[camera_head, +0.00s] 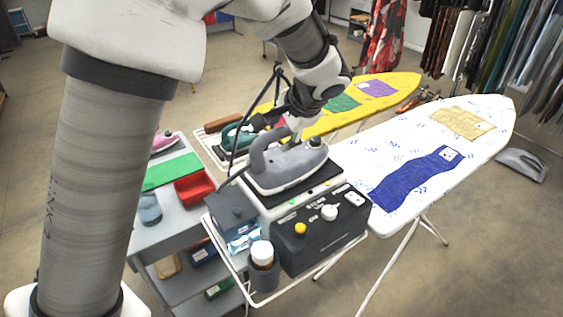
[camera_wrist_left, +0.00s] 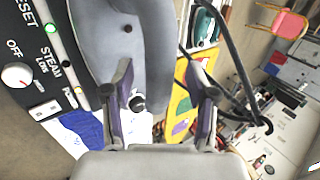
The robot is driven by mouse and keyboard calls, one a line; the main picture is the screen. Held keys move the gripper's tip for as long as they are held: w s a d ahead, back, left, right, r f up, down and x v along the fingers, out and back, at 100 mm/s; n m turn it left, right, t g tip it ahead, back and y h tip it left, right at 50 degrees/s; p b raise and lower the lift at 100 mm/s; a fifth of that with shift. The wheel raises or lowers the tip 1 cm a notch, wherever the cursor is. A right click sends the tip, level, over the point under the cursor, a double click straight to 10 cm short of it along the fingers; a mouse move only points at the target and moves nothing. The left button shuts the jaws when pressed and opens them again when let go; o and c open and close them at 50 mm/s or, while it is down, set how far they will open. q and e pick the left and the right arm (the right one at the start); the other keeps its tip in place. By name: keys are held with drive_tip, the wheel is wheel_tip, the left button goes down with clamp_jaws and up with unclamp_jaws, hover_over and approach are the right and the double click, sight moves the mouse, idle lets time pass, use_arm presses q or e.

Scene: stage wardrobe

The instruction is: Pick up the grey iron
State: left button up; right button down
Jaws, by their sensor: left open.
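The grey iron (camera_head: 292,168) sits on top of the dark steam station (camera_head: 318,235), beside the white ironing board. Its looped handle (camera_head: 258,150) rises toward the left. My left gripper (camera_head: 290,120) is just above the iron, pointing down, with its fingers apart. In the left wrist view the gripper (camera_wrist_left: 162,98) is open, and the grey iron (camera_wrist_left: 125,40) shows beyond the left finger and into the gap. I cannot tell whether a finger touches it. My right gripper is not in view.
A white ironing board (camera_head: 400,165) with blue and tan cloths stands at right, a yellow one (camera_head: 345,105) behind. A green iron (camera_head: 235,138) is close behind left. A white-capped bottle (camera_head: 262,262) stands in front. A grey trolley (camera_head: 165,235) holds a red tray (camera_head: 194,187).

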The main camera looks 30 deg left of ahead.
use_arm(q)
drive_tip(key=shift+w+a+f, duration=0.1)
drive_tip(key=shift+a+f, duration=0.3)
drive_tip(key=shift+a, duration=0.05)
drive_tip(key=shift+d+r, duration=0.15)
drive_tip(key=shift+d, duration=0.05)
drive_tip(key=shift+s+d+r, duration=0.1)
drive_tip(key=shift+s+d, duration=0.1)
drive_tip(key=shift+s, duration=0.05)
drive_tip(key=c, duration=0.6)
clamp_jaws()
drive_tip(key=shift+r, duration=0.1)
